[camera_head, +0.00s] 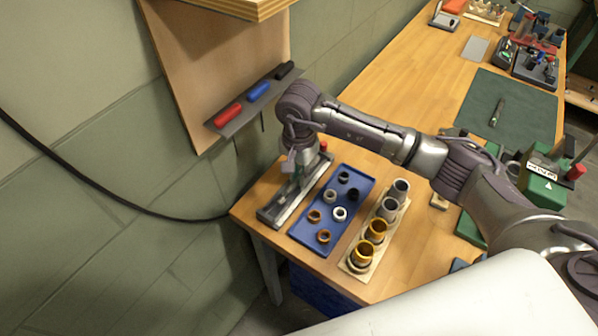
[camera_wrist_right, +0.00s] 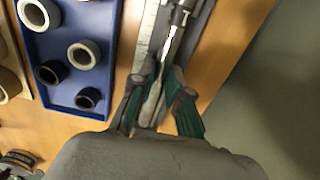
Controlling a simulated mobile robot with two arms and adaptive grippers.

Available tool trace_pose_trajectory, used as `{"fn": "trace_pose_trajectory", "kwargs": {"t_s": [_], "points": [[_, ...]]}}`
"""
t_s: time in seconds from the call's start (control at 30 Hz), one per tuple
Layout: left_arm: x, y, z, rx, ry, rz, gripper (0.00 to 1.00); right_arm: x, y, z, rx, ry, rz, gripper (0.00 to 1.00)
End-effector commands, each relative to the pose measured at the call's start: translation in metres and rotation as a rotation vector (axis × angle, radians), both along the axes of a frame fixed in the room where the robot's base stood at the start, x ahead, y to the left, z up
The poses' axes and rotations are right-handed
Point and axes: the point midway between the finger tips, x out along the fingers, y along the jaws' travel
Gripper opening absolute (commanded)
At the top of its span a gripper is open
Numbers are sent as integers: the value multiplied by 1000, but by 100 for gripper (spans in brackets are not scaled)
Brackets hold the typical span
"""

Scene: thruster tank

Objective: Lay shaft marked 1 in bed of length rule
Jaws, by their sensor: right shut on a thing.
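My right gripper (camera_head: 300,168) is over the rule, pointing down. In the wrist view my right gripper (camera_wrist_right: 158,98) is shut on a slim silver shaft (camera_wrist_right: 154,102), which runs lengthwise along the bed. I cannot read a mark on it, nor tell whether it touches the bed. My left gripper is not in view.
A blue tray (camera_head: 312,243) with several rings stands beside the rule. A pale block (camera_head: 352,272) with metal and gold cups is right of it. A wall shelf (camera_head: 235,122) with red, blue and black items hangs at the left. A dark green mat (camera_head: 530,105) lies farther back.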

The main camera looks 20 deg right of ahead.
Motion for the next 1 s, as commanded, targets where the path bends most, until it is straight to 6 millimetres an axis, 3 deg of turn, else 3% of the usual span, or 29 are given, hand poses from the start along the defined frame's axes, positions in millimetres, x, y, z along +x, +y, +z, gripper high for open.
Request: {"fn": "trace_pose_trajectory", "kwargs": {"t_s": [0.37,0.4,0.57,0.87,1.0], "points": [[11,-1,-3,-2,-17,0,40,0,0,-3,1,-1,-1,0],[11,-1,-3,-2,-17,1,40,0,0,-3,1,-1,-1,19],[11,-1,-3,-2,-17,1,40,0,0,-4,0,0,-1,45],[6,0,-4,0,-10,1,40,0,0,-3,-1,1,0,45],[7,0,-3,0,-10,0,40,1,0,10,0,-1,-1,45]]}}
